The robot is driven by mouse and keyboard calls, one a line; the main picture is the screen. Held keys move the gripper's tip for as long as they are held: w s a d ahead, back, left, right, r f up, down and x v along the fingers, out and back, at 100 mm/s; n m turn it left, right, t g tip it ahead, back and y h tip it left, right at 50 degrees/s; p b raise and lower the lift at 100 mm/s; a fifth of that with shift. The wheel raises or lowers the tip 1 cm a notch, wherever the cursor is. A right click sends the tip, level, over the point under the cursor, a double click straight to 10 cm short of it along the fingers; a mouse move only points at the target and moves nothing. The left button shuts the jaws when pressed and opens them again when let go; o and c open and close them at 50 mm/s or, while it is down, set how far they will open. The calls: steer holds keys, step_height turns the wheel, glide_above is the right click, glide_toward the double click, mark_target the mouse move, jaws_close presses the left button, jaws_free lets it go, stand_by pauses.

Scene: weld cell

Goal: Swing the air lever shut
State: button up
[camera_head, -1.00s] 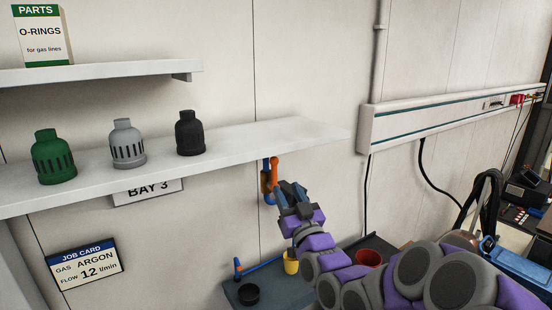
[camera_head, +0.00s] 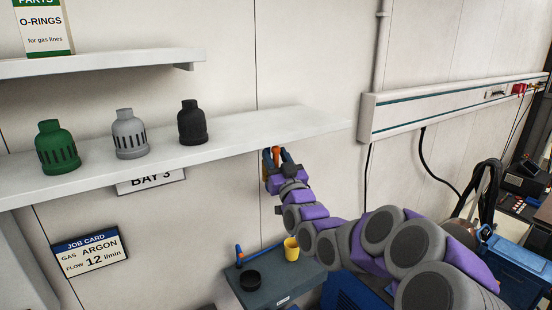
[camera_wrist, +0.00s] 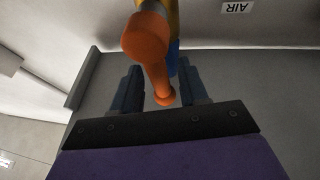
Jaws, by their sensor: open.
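The orange air lever (camera_wrist: 153,60) fills the middle of the wrist view, with its rounded tip hanging down between my two open fingers. In the head view a small orange part of the lever (camera_head: 276,153) shows just under the lower shelf, mostly behind my gripper. My gripper (camera_wrist: 162,90) is open, with one dark finger on each side of the lever; contact cannot be told. It also shows in the head view (camera_head: 277,158). A yellow and blue pipe (camera_wrist: 176,45) is behind the lever, near an AIR label (camera_wrist: 237,7).
The lower shelf (camera_head: 250,132) is close above my gripper and carries green, grey and black caps. A white wall trunking (camera_head: 450,105) runs to the right.

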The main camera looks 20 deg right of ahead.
steer(key=shift+a, duration=0.1)
jaws_close()
stand_by(0.3)
steer(key=shift+n+b, duration=0.3)
steer(key=shift+b, duration=0.05)
steer(key=n+b, duration=0.1)
steer(key=n+y+b, duration=0.1)
steer(key=a+n+y+b, duration=0.1)
steer(key=shift+s+a+f+n, duration=0.1)
steer(key=shift+s+f+n, duration=0.05)
steer(key=shift+f+n, duration=0.15)
steer(key=a+f+n+g+y+b, duration=0.2)
steer(key=n+g+y+b, duration=0.1)
steer(key=n, duration=0.7)
steer(key=a+f+n+g+y+b, duration=0.2)
steer(key=n+y+b, duration=0.3)
steer(key=n, duration=0.6)
steer(key=shift+s+a+f+g+y, duration=0.2)
steer(key=shift+s+f+g+y, duration=0.2)
steer(key=shift+f+y, duration=0.35)
steer(key=shift+f+n+h, duration=0.2)
steer(key=shift+n+h, duration=0.05)
steer(key=shift+n, duration=0.05)
